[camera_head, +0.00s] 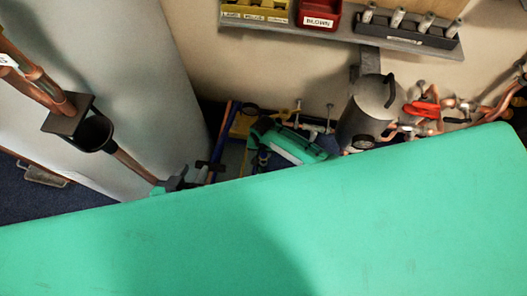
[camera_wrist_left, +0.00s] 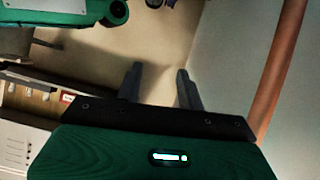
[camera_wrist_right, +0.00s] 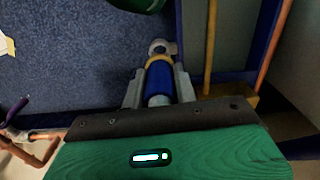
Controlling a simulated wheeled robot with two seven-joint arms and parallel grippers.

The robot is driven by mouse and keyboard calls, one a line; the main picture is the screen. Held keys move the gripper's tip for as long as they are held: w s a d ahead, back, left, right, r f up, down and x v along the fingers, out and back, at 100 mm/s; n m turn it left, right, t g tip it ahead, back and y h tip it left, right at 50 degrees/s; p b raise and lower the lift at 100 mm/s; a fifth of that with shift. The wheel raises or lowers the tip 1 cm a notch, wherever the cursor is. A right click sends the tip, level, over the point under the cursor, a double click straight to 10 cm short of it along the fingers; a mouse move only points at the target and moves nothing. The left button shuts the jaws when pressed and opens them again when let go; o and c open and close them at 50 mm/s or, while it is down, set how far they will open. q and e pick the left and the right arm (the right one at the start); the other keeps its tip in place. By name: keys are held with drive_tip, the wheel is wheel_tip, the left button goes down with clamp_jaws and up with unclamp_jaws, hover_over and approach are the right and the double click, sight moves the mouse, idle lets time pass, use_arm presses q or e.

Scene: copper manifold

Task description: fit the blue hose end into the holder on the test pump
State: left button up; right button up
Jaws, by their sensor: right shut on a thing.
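In the right wrist view, my right gripper (camera_wrist_right: 158,92) is shut on the blue hose end (camera_wrist_right: 160,78), a blue cylinder with a yellow ring and a grey fitting at its far end. My right gripper is not clear in the head view. My left gripper (camera_wrist_left: 158,75) is open and empty in the left wrist view; its dark fingers also show in the head view (camera_head: 204,168). A green body with a pale panel, which looks like the test pump (camera_head: 288,146), stands beyond the green foreground. Part of it shows in the left wrist view (camera_wrist_left: 60,10). I cannot make out its holder.
A grey cylinder tank (camera_head: 367,115) and copper pipework (camera_head: 428,105) stand right of the pump. A wall shelf (camera_head: 405,38) with bins is above. Copper pipes (camera_head: 30,75) hang at the left. A broad green surface fills the foreground and hides what is beneath.

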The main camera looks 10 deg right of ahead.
use_arm(q)
drive_tip(key=shift+d, duration=0.15)
use_arm(e)
drive_tip(key=shift+f, duration=0.15)
drive_tip(key=shift+f+b, duration=0.35)
drive_tip(key=shift+b, duration=0.05)
drive_tip(key=shift+f+b, duration=0.45)
drive_tip(key=shift+f, duration=0.25)
use_arm(q)
drive_tip(key=d+t, duration=0.1)
drive_tip(key=d+t+h, duration=0.1)
drive_tip(key=shift+w+d+r+t+h, duration=0.1)
drive_tip(key=shift+d+r+t+h, duration=0.2)
drive_tip(key=shift+d+r+t, duration=0.1)
use_arm(e)
drive_tip(key=shift+f, duration=0.25)
use_arm(q)
drive_tip(key=shift+r, duration=0.3)
drive_tip(key=shift+f+b, duration=0.35)
drive_tip(key=shift+f, duration=0.1)
use_arm(e)
drive_tip(key=shift+f, duration=0.75)
drive_tip(key=o, duration=1.1)
